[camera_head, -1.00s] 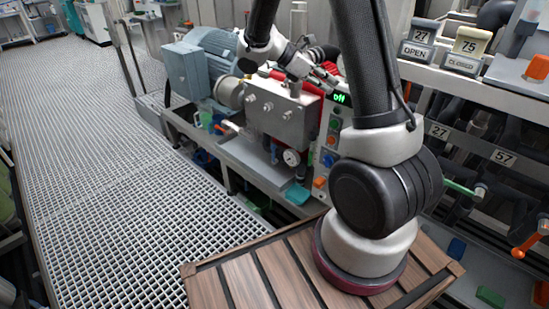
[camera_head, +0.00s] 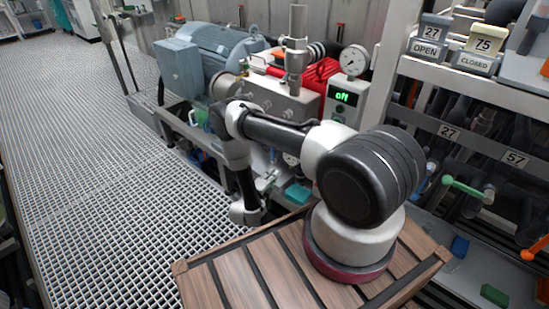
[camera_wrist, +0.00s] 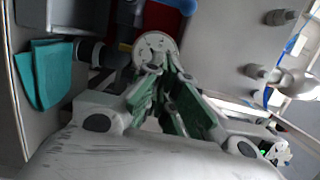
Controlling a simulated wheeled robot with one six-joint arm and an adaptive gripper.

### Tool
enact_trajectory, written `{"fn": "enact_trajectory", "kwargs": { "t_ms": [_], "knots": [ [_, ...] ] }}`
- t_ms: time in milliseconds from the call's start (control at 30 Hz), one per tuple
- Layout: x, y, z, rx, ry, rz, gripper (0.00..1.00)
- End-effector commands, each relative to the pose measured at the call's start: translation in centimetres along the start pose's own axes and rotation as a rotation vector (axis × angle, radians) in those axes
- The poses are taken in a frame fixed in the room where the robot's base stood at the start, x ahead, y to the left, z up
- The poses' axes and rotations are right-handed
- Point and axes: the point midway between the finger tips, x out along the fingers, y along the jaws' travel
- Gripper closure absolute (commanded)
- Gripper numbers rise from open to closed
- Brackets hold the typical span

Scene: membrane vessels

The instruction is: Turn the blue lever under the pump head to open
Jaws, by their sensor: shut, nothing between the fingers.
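The pump head is a grey metal block (camera_head: 268,96) beside the blue-grey motor (camera_head: 215,50) in the head view. My gripper (camera_head: 272,176) is low in front of the pump, below the block, partly hidden by my own arm. In the wrist view my gripper's green-padded fingers (camera_wrist: 158,66) are together with nothing between them, in front of a round white gauge (camera_wrist: 155,43). I cannot clearly make out the blue lever. A small blue piece (camera_wrist: 186,6) shows at the top edge of the wrist view beside red, but I cannot tell what it is.
A teal cloth (camera_head: 297,193) lies right of my gripper and appears left in the wrist view (camera_wrist: 45,72). A slatted wooden deck (camera_head: 225,285) lies in front. Metal grating (camera_head: 90,200) is clear at left.

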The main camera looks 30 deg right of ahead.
Motion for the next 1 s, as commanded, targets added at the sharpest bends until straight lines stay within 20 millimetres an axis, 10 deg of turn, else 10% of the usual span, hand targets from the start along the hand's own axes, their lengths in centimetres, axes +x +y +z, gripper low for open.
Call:
{"fn": "enact_trajectory", "kwargs": {
  "t_ms": [267,667,1000],
  "knots": [
    [1.8,0.9,-0.2,-0.019,-0.017,0.004,1.0],
    [10.0,0.9,0.1,-0.017,-0.017,0.003,1.0],
    [10.4,1.0,3.8,-0.018,-0.019,0.004,1.0]
  ]
}}
